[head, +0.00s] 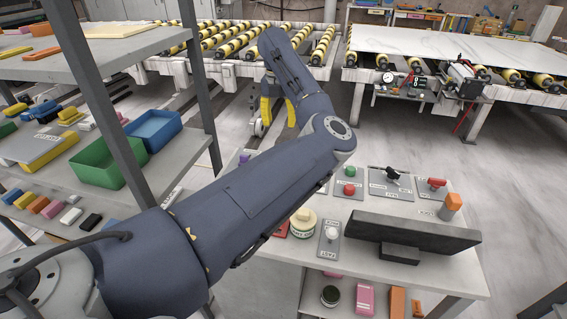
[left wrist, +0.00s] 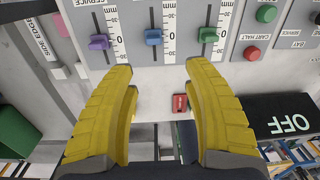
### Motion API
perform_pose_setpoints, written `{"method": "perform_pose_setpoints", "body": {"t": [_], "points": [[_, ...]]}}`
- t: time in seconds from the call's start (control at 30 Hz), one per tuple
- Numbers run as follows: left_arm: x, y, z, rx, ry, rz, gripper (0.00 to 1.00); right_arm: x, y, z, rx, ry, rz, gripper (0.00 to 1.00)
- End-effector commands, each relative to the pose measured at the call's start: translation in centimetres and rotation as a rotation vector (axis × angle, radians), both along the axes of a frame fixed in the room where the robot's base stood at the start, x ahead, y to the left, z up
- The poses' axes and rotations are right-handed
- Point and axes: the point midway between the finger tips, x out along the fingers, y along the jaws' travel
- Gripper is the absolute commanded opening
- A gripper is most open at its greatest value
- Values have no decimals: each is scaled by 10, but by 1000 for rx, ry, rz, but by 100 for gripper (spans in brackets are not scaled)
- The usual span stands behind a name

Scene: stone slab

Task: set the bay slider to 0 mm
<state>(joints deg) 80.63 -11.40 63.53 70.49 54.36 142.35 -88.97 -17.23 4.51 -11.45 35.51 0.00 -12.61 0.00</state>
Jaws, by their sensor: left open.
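A console panel carries three slider knobs in the left wrist view: a purple knob (left wrist: 98,42), a blue knob (left wrist: 153,37) and a green knob (left wrist: 208,35). Each has a mm scale on its right; the blue and green knobs are about level with their 0 marks, the purple one slightly below its 0. I cannot read which slider is marked bay. My left gripper (left wrist: 158,70) is open and empty, its yellow fingertips just below the knobs. In the head view the left gripper (head: 278,118) points down behind the forearm, which hides most of the sliders. My right gripper is not visible.
Green (left wrist: 267,13) and red (left wrist: 251,53) buttons sit right of the sliders. The console (head: 375,199) also bears a dark upright panel (head: 412,233) and an orange-topped item (head: 452,203). A shelf with a green bin (head: 108,163) stands left; roller conveyors lie behind.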

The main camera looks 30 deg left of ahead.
Motion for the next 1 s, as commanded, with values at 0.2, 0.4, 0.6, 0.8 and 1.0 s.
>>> {"method": "perform_pose_setpoints", "body": {"t": [0.2, 0.4, 0.6, 0.8, 1.0], "points": [[-6, 7, -6, 31, 27, -58, 51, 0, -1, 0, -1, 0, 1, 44], [-7, 8, -32, 33, 30, -57, 51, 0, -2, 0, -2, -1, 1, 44], [-7, 8, -68, 33, 28, -57, 51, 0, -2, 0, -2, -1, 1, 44], [-7, 8, -105, 33, 28, -58, 51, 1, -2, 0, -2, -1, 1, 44], [-7, 8, -137, 33, 26, -58, 51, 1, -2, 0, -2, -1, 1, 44]]}}
